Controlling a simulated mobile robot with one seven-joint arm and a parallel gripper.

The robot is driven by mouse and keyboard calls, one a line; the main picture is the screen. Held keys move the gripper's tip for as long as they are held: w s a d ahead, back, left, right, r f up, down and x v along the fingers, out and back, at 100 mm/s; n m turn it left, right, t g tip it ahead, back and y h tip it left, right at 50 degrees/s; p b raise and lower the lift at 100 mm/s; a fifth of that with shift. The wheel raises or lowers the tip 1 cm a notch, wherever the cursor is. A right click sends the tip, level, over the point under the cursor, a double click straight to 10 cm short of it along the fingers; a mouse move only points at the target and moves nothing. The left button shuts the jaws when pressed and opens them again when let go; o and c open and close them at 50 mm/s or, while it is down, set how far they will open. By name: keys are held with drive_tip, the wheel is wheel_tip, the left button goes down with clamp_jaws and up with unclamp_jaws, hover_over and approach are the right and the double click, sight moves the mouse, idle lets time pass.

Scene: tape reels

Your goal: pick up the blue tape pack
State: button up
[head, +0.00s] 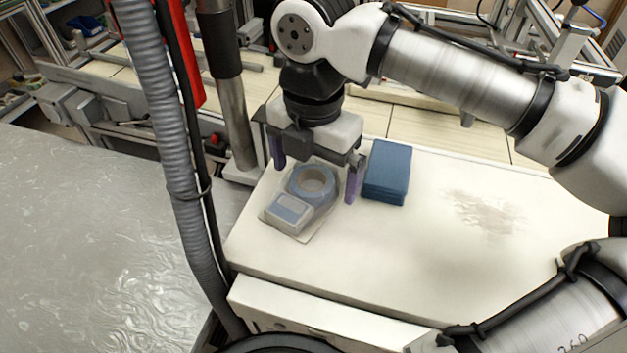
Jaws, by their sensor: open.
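The blue tape pack (298,196) lies flat on the white table. It shows a blue ring of tape at the back and a paler boxy part with a grey-blue label at the front, on a light backing. My gripper (316,166) points down over the ring end of the pack. Its two purple fingers are wide apart, one at each side of the ring, with nothing seen held between them. I cannot tell the exact height of the fingertips above the table, or whether the right finger touches the pack.
A dark blue block, perhaps a stack (388,172), stands just right of the right finger, with a small gap. The white table (400,265) is clear at the front and right, apart from a brownish stain. A grey surface (80,240) lies to the left.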

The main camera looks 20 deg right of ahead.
drive_tip(key=c, duration=1.2)
drive_tip(key=shift+r, duration=0.2)
